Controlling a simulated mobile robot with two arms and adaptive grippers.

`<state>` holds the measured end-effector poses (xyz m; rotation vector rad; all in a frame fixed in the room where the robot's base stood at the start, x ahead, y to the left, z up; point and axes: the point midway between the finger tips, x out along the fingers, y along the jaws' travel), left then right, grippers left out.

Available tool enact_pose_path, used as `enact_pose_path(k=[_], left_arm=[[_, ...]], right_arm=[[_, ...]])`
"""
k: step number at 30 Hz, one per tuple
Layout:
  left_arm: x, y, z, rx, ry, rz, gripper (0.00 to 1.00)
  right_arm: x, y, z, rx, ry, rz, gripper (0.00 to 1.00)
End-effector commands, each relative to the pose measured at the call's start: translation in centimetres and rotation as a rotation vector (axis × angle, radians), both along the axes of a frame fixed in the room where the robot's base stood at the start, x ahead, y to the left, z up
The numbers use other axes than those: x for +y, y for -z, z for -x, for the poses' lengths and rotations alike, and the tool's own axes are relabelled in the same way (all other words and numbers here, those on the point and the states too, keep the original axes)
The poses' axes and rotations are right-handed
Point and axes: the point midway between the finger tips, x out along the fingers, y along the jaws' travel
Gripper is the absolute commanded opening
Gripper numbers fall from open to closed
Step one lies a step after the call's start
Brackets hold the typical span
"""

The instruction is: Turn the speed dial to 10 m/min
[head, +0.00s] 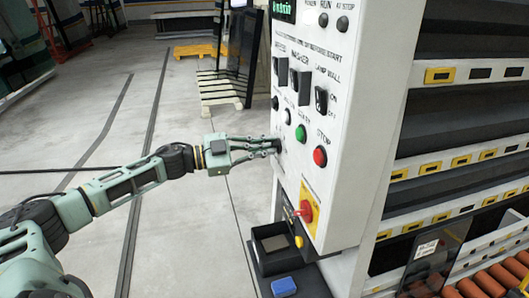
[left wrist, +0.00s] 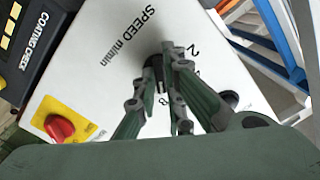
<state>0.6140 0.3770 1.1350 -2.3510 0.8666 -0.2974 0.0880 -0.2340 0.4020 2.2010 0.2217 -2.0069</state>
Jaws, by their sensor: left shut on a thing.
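The white control panel (head: 315,150) stands at the centre right in the head view. My left gripper (head: 276,146) reaches in from the left to the panel's lower left edge. In the left wrist view, my left gripper (left wrist: 165,68) has its fingers closed around the black speed dial (left wrist: 154,63). The label "SPEED m/min" (left wrist: 130,38) and the numbers 2 and 8 show around the dial. The fingers cover most of the dial, so its setting cannot be read. My right gripper is not in view.
A red rotary switch on a yellow plate (head: 307,208) sits low on the panel; it also shows in the left wrist view (left wrist: 58,127). Green (head: 301,133) and red (head: 320,156) buttons are close to the gripper. Open floor lies left of the panel.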

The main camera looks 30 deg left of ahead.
Motion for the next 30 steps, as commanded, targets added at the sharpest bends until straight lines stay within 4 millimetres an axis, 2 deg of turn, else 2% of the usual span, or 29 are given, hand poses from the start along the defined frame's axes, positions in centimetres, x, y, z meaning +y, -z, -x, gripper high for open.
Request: enact_pose_path(k=[18, 30], left_arm=[[0.0, 0.4, 0.0, -0.354, 0.000, -0.417, 0.00], [0.0, 0.1, 0.0, -0.470, 0.001, -0.552, 0.00]], right_arm=[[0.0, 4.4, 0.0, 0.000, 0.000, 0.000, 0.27], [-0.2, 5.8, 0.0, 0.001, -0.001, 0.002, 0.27]])
